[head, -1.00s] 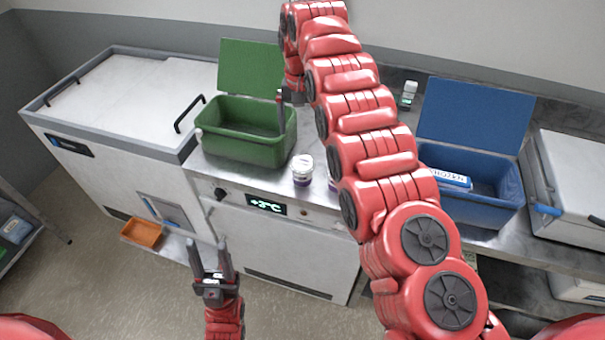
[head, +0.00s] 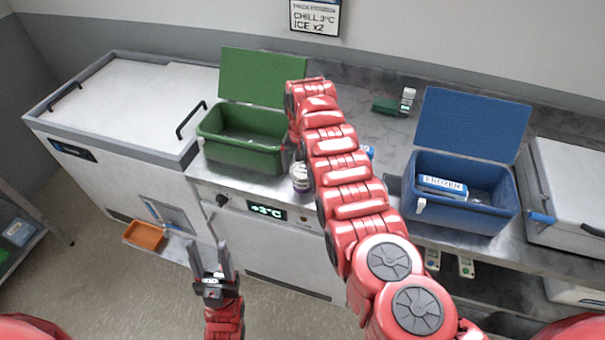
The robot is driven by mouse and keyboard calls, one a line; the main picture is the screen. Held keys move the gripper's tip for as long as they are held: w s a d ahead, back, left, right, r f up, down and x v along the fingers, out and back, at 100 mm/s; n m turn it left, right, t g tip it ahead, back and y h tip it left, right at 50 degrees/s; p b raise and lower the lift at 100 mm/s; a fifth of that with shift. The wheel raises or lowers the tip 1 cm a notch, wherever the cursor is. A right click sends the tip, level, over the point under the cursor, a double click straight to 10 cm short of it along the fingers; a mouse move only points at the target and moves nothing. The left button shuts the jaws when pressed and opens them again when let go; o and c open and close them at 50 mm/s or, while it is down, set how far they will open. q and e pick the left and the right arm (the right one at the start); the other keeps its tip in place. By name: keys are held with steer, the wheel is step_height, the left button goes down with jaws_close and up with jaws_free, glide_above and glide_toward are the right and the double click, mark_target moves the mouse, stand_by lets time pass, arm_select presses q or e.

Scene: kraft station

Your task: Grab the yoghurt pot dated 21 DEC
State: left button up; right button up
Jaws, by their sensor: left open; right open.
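A white yoghurt pot with a purple band (head: 299,178) stands on the steel counter, in front of the green crate's right end. My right arm covers part of its right side. No date can be read on it. My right arm reaches across the counter and bends down beside the green crate; its gripper is hidden behind the arm. My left gripper (head: 210,262) is open and empty, low in front of the counter, well away from the pot.
The green crate (head: 243,158) with raised lid stands left of the pot. A blue crate (head: 467,214) holding a pack marked FROZEN stands right. A small white bottle (head: 408,98) stands at the back. A white chest (head: 130,95) is at left. An orange tray (head: 145,236) sits low.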

steer(key=shift+w+f, duration=0.15)
steer(key=shift+f, duration=0.9)
steer(key=c, duration=1.2)
steer(key=shift+r, duration=0.15)
